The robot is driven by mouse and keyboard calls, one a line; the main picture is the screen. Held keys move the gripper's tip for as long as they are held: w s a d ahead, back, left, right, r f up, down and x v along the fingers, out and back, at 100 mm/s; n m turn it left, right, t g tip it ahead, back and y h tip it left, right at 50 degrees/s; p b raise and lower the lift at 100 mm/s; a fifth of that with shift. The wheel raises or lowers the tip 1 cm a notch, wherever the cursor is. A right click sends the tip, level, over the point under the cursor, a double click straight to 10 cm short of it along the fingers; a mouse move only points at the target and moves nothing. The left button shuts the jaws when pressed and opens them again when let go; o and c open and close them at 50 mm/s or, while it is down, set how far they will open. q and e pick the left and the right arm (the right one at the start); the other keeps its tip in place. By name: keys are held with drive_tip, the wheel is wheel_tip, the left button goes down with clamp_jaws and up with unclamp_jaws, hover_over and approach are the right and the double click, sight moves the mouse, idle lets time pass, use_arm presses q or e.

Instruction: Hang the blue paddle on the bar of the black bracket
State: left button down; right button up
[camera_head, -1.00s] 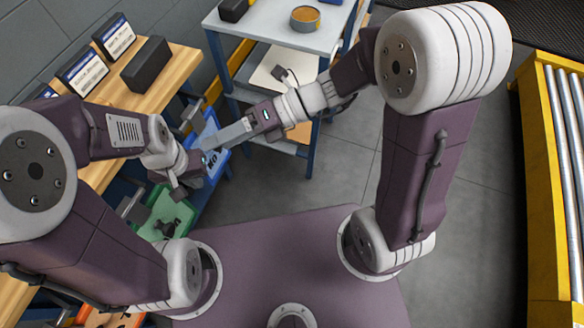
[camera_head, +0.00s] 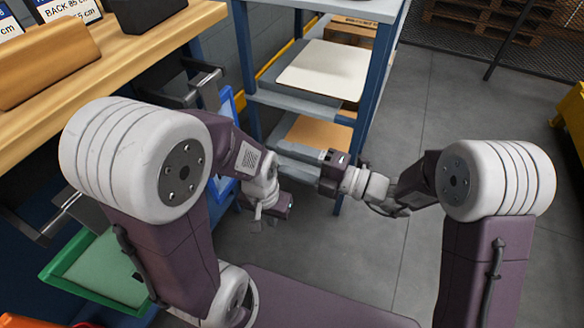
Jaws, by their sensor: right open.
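A blue panel (camera_head: 221,190), which I take for the blue paddle, shows at the side of the bench. My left arm hides much of it, and I cannot tell what holds it up. A dark bracket with bars (camera_head: 207,92) sticks out from the bench side above and left of it. My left gripper (camera_head: 272,212) is low in the middle, right of the blue panel, with its jaws too small to read. My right gripper (camera_head: 298,160) is open, pointing left, a little above the left one. I see nothing between its fingers.
The wooden bench (camera_head: 120,70) carries a brown block and dark block at upper left. A green tray (camera_head: 100,275) and another bracket (camera_head: 65,205) sit along its side. A blue-framed shelf rack (camera_head: 365,80) stands behind my grippers.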

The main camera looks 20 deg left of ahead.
drive_tip(key=w+a, duration=0.1)
drive_tip(key=a, duration=1.2)
idle(0.4)
drive_tip(key=shift+c, duration=0.3)
clamp_jaws()
